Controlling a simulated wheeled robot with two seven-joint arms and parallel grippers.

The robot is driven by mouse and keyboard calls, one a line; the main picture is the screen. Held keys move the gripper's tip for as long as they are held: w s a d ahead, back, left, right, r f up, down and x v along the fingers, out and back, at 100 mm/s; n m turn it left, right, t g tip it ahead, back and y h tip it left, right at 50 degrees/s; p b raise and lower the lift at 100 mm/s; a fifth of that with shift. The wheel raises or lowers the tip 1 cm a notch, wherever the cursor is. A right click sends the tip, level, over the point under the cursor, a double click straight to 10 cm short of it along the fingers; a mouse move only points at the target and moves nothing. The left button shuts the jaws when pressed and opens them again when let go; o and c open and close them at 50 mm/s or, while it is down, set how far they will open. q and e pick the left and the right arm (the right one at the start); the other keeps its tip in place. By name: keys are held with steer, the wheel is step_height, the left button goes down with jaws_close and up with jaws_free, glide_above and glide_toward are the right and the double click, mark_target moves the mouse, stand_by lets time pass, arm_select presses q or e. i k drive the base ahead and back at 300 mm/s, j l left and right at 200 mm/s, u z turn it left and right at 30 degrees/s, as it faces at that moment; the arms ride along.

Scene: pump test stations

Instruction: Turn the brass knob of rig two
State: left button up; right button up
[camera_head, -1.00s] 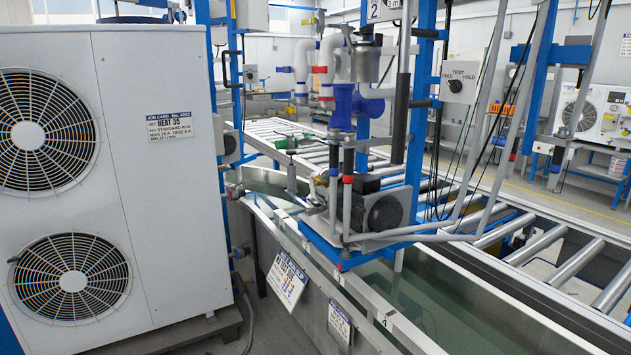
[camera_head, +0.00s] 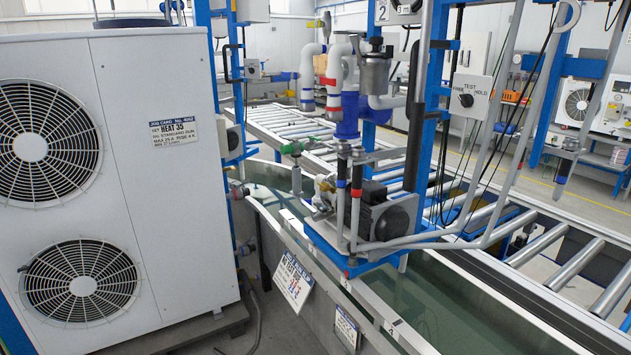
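A rig with a plate reading "2" (camera_head: 382,11) stands near the middle. Its grey motor-and-pump unit (camera_head: 385,220) sits on a blue tray (camera_head: 348,262) over a long water tank. A small brass-coloured part (camera_head: 324,186) shows at the pump's left side. It is too small to tell whether it is the knob. A grey switch box (camera_head: 467,96) marked TEST and HOLD, with a black knob, is mounted right of the blue post. Neither of my grippers is in view.
A large white fan unit (camera_head: 165,150) with a "HEAT 35" card fills the left side. The water tank (camera_head: 445,300) runs toward the lower right. A roller conveyor (camera_head: 540,243) lies behind it. Signs (camera_head: 292,281) hang on the tank's front wall.

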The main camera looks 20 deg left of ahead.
mark_target(325, 187)
steer(key=i+j, duration=0.2)
steer(key=j, duration=0.15)
steer(key=i+j+z, duration=0.1)
steer(key=j, duration=0.25)
steer(key=i+j, duration=0.25)
steer(key=j, duration=0.15)
steer(key=i+j, duration=0.15)
steer(key=j, duration=0.2)
steer(key=i+j+z, duration=0.1)
steer(key=j, duration=0.3)
steer(key=i+j, duration=0.25)
steer(key=j, duration=0.15)
steer(key=i+j, duration=0.15)
steer(key=j, duration=0.2)
steer(key=z, duration=0.05)
